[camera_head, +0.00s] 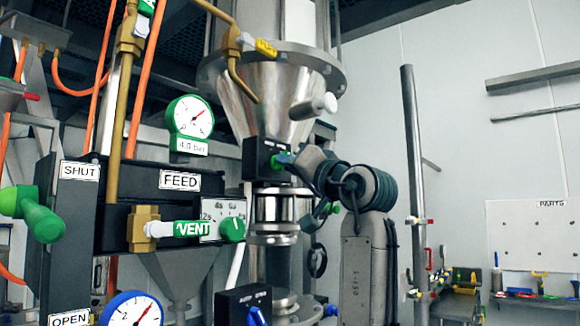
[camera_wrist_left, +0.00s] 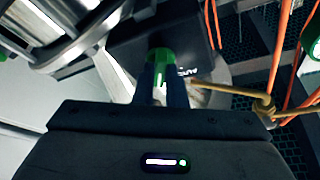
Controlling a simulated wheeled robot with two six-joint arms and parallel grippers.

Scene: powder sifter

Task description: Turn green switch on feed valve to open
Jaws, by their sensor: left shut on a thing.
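A black box (camera_head: 258,150) sits at the bottom of the steel hopper cone, with a green switch (camera_head: 276,163) on its front. My left gripper (camera_head: 284,159) is at this switch, its arm standing to the right of the box. In the left wrist view the two fingers (camera_wrist_left: 162,82) are shut around the green switch (camera_wrist_left: 158,57), with the black box (camera_wrist_left: 195,45) behind it. The fingers hide part of the switch, so I cannot tell its exact setting. My right gripper is not in view.
A black panel (camera_head: 130,190) on the left bears a FEED label (camera_head: 180,181) and a large green handle (camera_head: 38,215) between SHUT and OPEN labels. A lower box (camera_head: 235,300) has a blue knob (camera_head: 257,317). A metal post (camera_head: 413,150) stands right of my arm.

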